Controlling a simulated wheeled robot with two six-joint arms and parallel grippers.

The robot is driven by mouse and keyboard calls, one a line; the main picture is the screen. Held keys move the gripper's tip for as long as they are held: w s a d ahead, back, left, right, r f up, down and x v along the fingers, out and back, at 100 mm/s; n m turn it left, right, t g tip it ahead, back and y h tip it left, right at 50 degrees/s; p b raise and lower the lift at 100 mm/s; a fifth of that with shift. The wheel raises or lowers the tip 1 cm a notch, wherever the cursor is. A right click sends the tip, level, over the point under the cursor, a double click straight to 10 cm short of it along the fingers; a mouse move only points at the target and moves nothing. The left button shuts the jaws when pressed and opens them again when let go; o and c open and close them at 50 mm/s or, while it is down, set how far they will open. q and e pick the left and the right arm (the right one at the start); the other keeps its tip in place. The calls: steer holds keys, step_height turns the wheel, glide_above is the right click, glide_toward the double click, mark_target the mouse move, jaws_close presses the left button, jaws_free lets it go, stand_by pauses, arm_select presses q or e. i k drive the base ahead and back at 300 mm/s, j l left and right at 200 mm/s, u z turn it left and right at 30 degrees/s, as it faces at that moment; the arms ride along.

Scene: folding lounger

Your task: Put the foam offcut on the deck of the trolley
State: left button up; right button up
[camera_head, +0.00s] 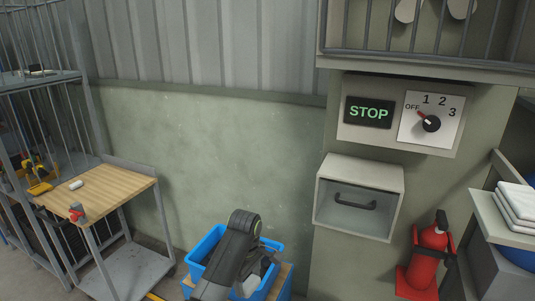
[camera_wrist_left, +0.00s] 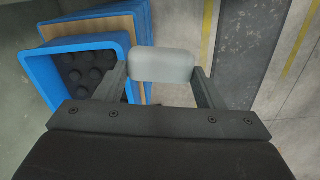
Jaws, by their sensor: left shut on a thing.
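The foam offcut (camera_wrist_left: 160,64), a pale grey rounded block, sits between the fingers of my left gripper (camera_wrist_left: 160,72) in the left wrist view. The gripper is shut on it. In the head view my left gripper (camera_head: 262,268) is low, over or beside the blue crate, and mostly hidden by its own arm. A grey-framed stand with a wooden top (camera_head: 112,184) and a lower grey deck (camera_head: 128,274) is at the left; it looks like the trolley, but I cannot tell for certain. My right gripper is not in view.
A small white object (camera_head: 77,184) and a red tool (camera_head: 76,212) lie on the wooden top. A grey drawer box (camera_head: 360,170), STOP panel (camera_head: 369,112) and red extinguisher (camera_head: 430,255) are at the right. The lower deck looks empty.

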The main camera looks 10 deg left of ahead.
mark_target(97, 196)
steer(key=i+j, duration=0.1)
steer(key=j, duration=0.45)
steer(key=i+j, duration=0.1)
steer(key=j, duration=0.4)
steer(key=i+j+z, duration=0.1)
steer(key=j, duration=0.95)
steer(key=i+j, duration=0.15)
steer(key=j, duration=0.2)
steer(key=i+j, duration=0.15)
steer(key=j, duration=0.2)
steer(key=i+j, duration=0.2)
steer(key=j, duration=0.2)
steer(key=i+j+z, duration=0.1)
steer(key=j, duration=0.25)
steer(key=i+j, duration=0.2)
steer(key=j, duration=0.15)
steer(key=i+j, duration=0.15)
steer(key=j, duration=0.25)
